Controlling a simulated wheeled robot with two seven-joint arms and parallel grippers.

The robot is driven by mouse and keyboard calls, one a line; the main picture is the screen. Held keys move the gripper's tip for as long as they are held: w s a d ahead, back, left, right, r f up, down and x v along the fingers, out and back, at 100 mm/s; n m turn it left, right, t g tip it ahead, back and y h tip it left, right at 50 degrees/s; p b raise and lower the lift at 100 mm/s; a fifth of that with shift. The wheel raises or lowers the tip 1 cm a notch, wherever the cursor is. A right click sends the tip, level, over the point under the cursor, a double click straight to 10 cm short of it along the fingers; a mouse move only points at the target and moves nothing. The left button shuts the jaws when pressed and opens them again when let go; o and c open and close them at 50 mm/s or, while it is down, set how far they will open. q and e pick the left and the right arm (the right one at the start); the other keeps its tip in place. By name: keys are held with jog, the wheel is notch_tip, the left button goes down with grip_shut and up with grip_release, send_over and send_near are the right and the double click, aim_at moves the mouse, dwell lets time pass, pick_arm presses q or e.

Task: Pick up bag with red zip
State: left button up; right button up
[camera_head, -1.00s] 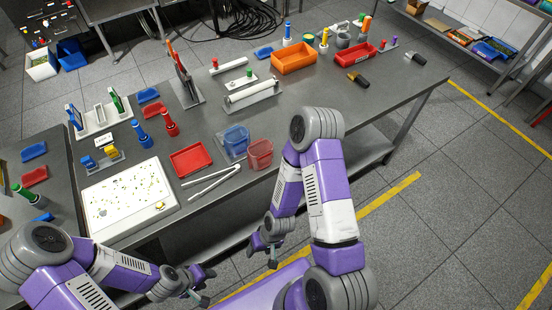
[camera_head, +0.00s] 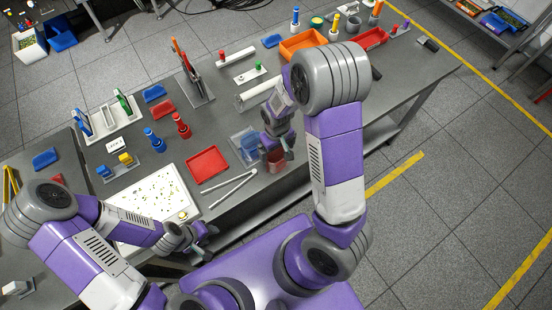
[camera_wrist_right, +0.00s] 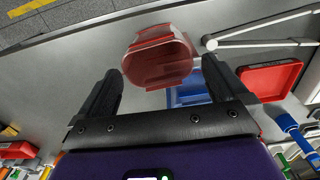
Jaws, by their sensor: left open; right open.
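The bag with the red zip appears as a see-through red pouch (camera_head: 275,161) standing near the table's front edge, partly hidden by my right gripper in the head view. In the right wrist view the red bag (camera_wrist_right: 158,58) lies ahead, between the finger lines. A blue see-through bag (camera_head: 244,146) stands just left of it; it also shows in the wrist view (camera_wrist_right: 187,96). My right gripper (camera_head: 277,147) is open and empty, above the bags; its fingers (camera_wrist_right: 162,70) do not visibly grip anything. My left gripper (camera_head: 206,241) is open and empty by the front edge.
A red tray (camera_head: 207,165) and white tongs (camera_head: 229,187) lie left of the bags. A white board (camera_head: 160,200) with specks is further left. A white roller (camera_head: 258,95) and an orange bin (camera_head: 302,46) are behind.

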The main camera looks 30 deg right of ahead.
send_over(277, 156)
jog(key=s+a, duration=0.1)
jog(key=s, duration=0.2)
jog(key=f, duration=0.4)
jog(key=shift+w+a+f, duration=0.15)
jog(key=shift+w+f, duration=0.1)
jog(key=shift+f, duration=0.05)
jog(key=shift+s, duration=0.1)
jog(key=shift+c, duration=0.2)
jog(key=c, duration=0.6)
notch_tip(277, 156, up, 10)
jog(key=p, duration=0.1)
